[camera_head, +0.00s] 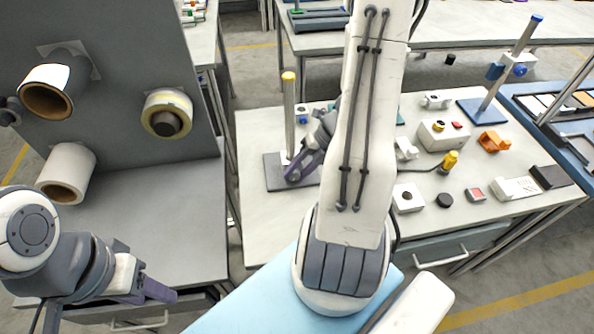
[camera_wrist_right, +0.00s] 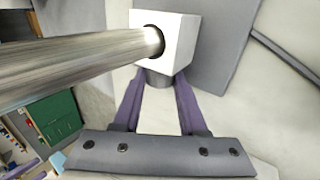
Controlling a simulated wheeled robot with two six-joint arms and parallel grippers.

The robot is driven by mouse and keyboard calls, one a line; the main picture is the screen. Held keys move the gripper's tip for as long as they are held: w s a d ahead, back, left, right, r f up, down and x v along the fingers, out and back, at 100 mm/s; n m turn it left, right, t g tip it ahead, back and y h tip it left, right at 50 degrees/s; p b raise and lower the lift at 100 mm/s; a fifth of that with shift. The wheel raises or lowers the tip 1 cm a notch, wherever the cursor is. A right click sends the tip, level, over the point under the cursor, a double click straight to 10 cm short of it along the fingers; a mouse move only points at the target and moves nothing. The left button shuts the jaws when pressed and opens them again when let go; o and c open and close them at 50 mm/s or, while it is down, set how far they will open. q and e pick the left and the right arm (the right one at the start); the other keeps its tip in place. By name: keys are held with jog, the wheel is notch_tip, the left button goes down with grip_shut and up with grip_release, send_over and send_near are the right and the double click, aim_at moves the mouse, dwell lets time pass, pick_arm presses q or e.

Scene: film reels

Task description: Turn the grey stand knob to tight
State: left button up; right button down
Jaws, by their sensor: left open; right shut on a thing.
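The grey stand (camera_head: 271,178) is on the table in the head view, with an upright metal pole (camera_head: 289,105) capped in yellow. In the right wrist view the pole (camera_wrist_right: 75,65) passes through a white block (camera_wrist_right: 178,40). The grey knob (camera_wrist_right: 158,79) sticks out below the block. My right gripper (camera_head: 297,168) is low beside the pole; its purple fingers (camera_wrist_right: 158,90) are shut on the knob, one on each side. The knob's marking or tightness cannot be seen. My left gripper (camera_head: 162,292) is open and empty at lower left, away from the stand.
A blue stand (camera_head: 480,111) with a blue knob stands further right. A white control box (camera_head: 440,134), an orange part (camera_head: 493,141) and several small items lie on the table. A grey panel (camera_head: 130,75) with reels is at left.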

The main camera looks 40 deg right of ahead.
jog(key=shift+c, duration=2.2)
grip_release()
